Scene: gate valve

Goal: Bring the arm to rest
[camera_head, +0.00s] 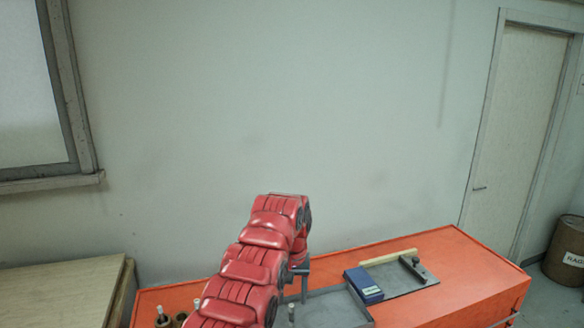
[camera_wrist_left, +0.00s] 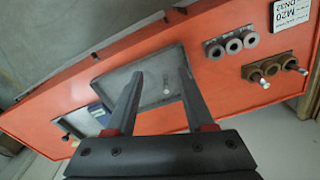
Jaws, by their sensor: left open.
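My left arm, red and segmented, rises from the bottom of the head view over the orange bench (camera_head: 455,262). My left gripper (camera_head: 301,285) is mostly hidden behind the arm there; a dark part of it shows beside the arm, above the grey tray (camera_head: 340,310). In the left wrist view the gripper (camera_wrist_left: 160,73) is open, with nothing between its two fingers. The tray (camera_wrist_left: 150,64) lies beyond the fingers, and a small pale pin (camera_wrist_left: 166,89) stands in it. My right gripper is not in view.
A blue box (camera_head: 363,285) and a brush-like tool (camera_head: 413,270) lie on a grey mat (camera_head: 398,283). Grey rings (camera_wrist_left: 232,45), brown holders with pale pegs (camera_wrist_left: 274,70) and a label plate (camera_wrist_left: 290,12) are at the other end. A brown drum (camera_head: 566,250) stands near the door.

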